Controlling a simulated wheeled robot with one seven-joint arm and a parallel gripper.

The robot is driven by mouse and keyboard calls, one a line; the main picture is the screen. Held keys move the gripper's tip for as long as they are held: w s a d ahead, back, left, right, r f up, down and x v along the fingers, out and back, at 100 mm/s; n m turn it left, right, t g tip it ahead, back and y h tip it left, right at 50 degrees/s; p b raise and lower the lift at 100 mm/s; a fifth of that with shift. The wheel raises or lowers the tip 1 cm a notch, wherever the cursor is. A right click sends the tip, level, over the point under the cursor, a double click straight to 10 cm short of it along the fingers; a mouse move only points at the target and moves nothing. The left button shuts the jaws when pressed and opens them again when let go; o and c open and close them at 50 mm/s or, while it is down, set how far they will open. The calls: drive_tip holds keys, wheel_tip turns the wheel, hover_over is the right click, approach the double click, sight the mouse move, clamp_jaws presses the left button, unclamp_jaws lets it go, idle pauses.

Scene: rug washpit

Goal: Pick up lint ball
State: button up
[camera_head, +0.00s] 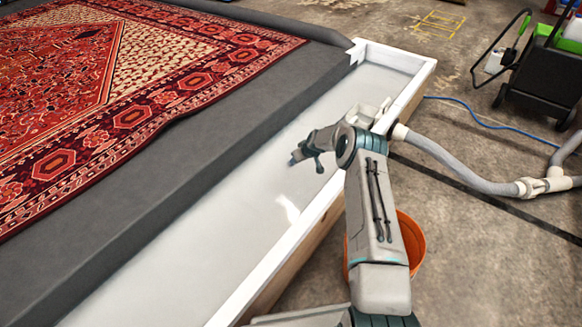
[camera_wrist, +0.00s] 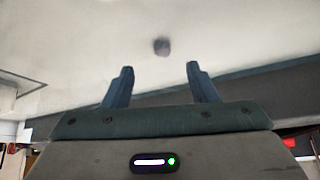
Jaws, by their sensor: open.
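The lint ball (camera_wrist: 162,46) is a small dark grey fuzzy lump on the pale surface of the white trough in the wrist view. It lies beyond my fingertips, roughly centred between them, with a visible gap. My gripper (camera_wrist: 162,72) has its two blue fingers spread with nothing between them. In the head view my gripper (camera_head: 307,163) hangs low over the trough. I cannot make out the lint ball in the head view; the gripper or arm may hide it.
The long white trough (camera_head: 250,215) has raised white rims. A grey platform (camera_head: 215,135) with a red patterned rug (camera_head: 60,90) borders its left side. On the right are a grey hose (camera_head: 460,168), an orange bucket (camera_head: 415,245) and a black wheeled machine (camera_head: 545,75).

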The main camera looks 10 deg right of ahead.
drive_tip(key=shift+b+x, duration=0.9)
drive_tip(key=shift+x, duration=1.15)
drive_tip(key=b+x, duration=0.2)
drive_tip(key=x, duration=0.1)
drive_tip(key=b+x, duration=0.1)
drive_tip(key=b, duration=0.1)
drive_tip(key=shift+w+a, duration=0.25)
drive_tip(key=shift+a, duration=0.05)
drive_tip(key=c, duration=1.1)
drive_tip(key=shift+c, duration=0.2)
